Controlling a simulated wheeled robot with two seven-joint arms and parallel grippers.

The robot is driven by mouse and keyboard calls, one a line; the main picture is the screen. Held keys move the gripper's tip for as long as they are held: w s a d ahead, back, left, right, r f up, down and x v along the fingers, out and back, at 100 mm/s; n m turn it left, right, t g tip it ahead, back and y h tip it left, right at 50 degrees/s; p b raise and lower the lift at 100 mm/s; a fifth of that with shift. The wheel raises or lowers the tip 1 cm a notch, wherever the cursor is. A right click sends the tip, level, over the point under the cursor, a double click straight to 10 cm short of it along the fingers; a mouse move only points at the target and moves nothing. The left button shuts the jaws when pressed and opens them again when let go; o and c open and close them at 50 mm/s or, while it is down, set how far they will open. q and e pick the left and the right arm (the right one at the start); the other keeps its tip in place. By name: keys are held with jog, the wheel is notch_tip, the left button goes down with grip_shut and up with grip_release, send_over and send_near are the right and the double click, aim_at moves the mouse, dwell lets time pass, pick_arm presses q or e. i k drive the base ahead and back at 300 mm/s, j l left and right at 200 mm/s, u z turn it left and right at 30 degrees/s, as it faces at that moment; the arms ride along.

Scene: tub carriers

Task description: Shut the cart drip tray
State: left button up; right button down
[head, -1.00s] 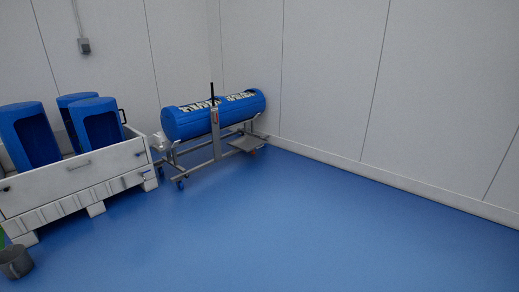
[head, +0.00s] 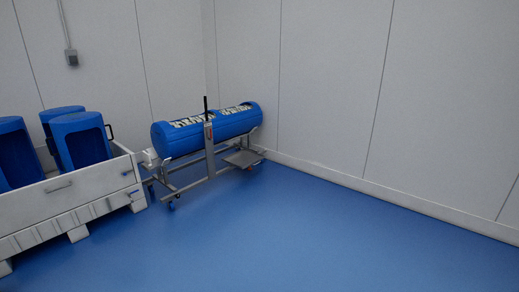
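A metal cart (head: 210,158) on casters stands by the back corner. It carries a long blue tub (head: 175,141) lying on its side, with pale pieces showing along its top. A flat grey drip tray (head: 243,157) sticks out low at the cart's right end, near the wall. I cannot tell exactly how far out it is. Neither of my grippers is in view.
A white crate (head: 70,205) on a pallet base stands at the left, holding several blue tubs (head: 82,142). White walls (head: 330,80) close off the back and right. The blue floor (head: 300,230) in front of the cart is clear.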

aim_at(244, 158)
jog(key=i, duration=4.25)
